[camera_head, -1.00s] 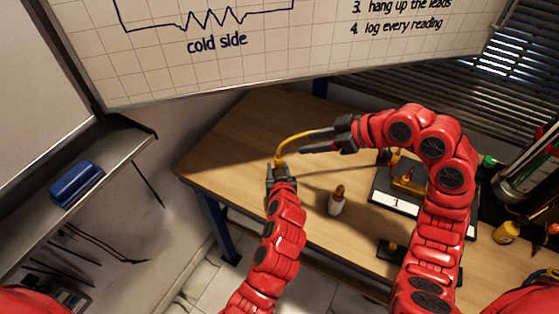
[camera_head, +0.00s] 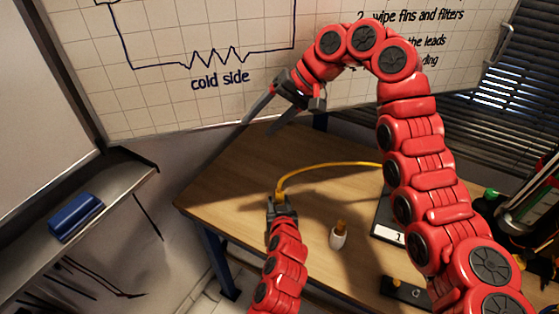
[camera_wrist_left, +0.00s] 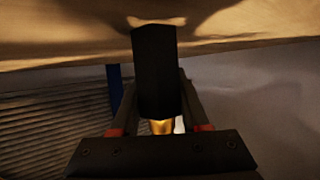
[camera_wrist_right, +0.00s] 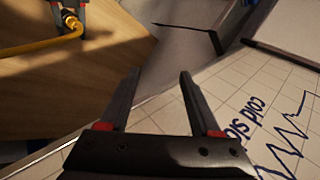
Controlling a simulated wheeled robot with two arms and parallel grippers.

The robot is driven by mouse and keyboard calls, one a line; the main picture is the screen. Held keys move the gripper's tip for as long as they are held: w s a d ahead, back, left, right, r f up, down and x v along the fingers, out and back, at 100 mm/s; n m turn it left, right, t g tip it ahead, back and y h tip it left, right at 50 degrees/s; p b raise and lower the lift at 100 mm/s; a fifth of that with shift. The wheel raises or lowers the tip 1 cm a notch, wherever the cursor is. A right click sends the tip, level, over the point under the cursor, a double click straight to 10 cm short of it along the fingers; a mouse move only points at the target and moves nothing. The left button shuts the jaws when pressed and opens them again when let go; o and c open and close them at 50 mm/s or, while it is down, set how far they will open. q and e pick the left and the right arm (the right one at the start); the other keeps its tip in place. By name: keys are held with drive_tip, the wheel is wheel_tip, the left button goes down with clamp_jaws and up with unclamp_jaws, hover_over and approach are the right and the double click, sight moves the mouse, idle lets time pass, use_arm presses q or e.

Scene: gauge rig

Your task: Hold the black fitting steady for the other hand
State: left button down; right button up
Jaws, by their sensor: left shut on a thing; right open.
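My left gripper (camera_head: 281,204) is at the table's left part, shut on the black fitting (camera_wrist_left: 155,72). In the left wrist view the fitting stands between the fingers, with a brass part (camera_wrist_left: 162,127) at its near end. In the head view it is mostly hidden by the fingers. A yellow hose (camera_head: 318,167) runs from the left gripper to the right, behind my right arm; the right wrist view also shows it (camera_wrist_right: 38,46). My right gripper (camera_head: 256,127) is open and empty, raised in front of the whiteboard, above and left of the left gripper in the picture.
A small bottle with a brown tip (camera_head: 338,237) stands on the wooden table (camera_head: 225,185) right of my left gripper. A dark box with a white label (camera_head: 388,234) is partly behind my right arm. The whiteboard (camera_head: 160,95) is close to the right gripper. A blue eraser (camera_head: 76,216) lies on the left ledge.

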wheel_tip(320, 180, down, 8)
drive_tip(key=n+h, duration=0.1)
drive_tip(key=h, duration=0.4)
drive_tip(key=n+h, duration=0.2)
drive_tip(key=h, duration=0.1)
hover_over(280, 187)
wheel_tip(280, 187, down, 4)
drive_tip(key=shift+a, duration=0.1)
wheel_tip(280, 187, down, 12)
drive_tip(key=shift+r, duration=0.25)
clamp_jaws()
